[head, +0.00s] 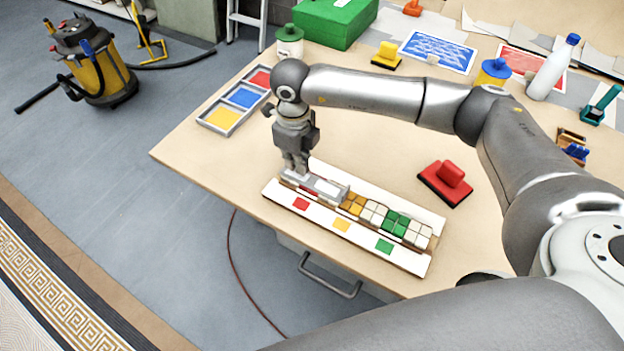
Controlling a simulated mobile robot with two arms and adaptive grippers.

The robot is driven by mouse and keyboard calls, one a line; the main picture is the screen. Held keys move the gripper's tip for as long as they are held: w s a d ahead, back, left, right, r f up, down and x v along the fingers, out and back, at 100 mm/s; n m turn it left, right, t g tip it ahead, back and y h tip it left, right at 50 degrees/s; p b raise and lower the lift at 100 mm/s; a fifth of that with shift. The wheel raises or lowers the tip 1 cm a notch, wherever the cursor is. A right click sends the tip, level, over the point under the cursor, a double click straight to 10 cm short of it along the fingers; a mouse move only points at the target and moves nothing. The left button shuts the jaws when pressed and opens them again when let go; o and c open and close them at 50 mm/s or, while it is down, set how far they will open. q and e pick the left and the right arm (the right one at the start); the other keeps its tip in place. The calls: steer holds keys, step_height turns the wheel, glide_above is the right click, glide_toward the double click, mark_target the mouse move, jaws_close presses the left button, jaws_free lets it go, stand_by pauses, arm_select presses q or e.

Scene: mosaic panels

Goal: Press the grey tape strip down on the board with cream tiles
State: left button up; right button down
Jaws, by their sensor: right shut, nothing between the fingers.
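The white board (365,239) lies near the table's front edge. It bears a row of amber, cream and green tiles, with cream tiles (373,213) in the middle and at the right end. A light grey strip (328,188) lies along the left part of the row and covers most of what is under it. My right gripper (299,174) is shut and empty, pointing down at the strip's left end. I cannot tell whether its fingertips touch the strip. My left gripper is not in view.
A red-handled block (446,182) stands right of the board. A tray (235,100) of red, blue and yellow pieces lies at the back left. A green box (335,20), a white bottle (553,68) and a yellow block (387,56) stand at the back. The table between is clear.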

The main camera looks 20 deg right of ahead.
steer(key=shift+f+b, duration=0.5)
stand_by(0.4)
steer(key=shift+f+b, duration=0.5)
steer(key=shift+f, duration=0.1)
steer(key=shift+r, duration=0.1)
stand_by(0.3)
step_height(320, 180, up, 8)
steer(key=p, duration=0.4)
stand_by(0.5)
stand_by(0.4)
